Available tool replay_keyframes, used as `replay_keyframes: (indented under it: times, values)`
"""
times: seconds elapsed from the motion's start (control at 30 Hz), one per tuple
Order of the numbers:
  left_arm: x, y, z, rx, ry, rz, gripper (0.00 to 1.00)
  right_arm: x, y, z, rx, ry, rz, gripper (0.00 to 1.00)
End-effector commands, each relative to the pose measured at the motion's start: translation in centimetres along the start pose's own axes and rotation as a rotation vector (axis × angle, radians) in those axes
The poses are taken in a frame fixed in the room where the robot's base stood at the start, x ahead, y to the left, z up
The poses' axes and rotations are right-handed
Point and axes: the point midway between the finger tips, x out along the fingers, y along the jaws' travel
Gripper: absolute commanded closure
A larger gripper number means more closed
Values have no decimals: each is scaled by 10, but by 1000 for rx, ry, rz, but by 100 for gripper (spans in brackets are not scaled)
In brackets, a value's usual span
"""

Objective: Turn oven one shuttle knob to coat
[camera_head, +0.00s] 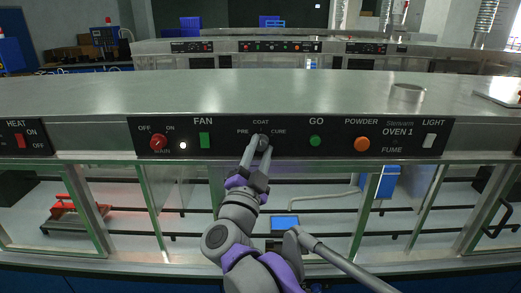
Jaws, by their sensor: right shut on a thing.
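The oven one control panel (290,137) is a black strip across the front of the oven. The shuttle knob (262,140) is a small round grey knob at its middle, with PRE at its left, COAT above it and CURE at its right. My right gripper (260,146) reaches up from below and is shut on the knob, with one finger on each side. The fingers hide part of the knob, so I cannot tell which label its pointer faces. My left gripper is not in view.
A red knob (158,142), green FAN switch (205,140), green GO button (316,141), orange POWDER button (362,144) and white LIGHT switch (429,140) share the panel.

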Motion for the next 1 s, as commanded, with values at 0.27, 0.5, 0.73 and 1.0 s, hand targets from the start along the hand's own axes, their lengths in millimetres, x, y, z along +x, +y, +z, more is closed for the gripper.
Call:
replay_keyframes:
  times: [0.27, 0.5, 0.73, 1.0]
  values:
    - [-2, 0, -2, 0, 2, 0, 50, 0, -2, 0, 85, 5, 34, 100]
    - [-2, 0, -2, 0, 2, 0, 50, 0, -1, 0, 105, 7, 43, 100]
    - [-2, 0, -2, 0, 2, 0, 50, 0, -1, 0, 104, 7, 43, 100]
    - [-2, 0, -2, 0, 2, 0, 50, 0, -1, 0, 104, 7, 43, 32]
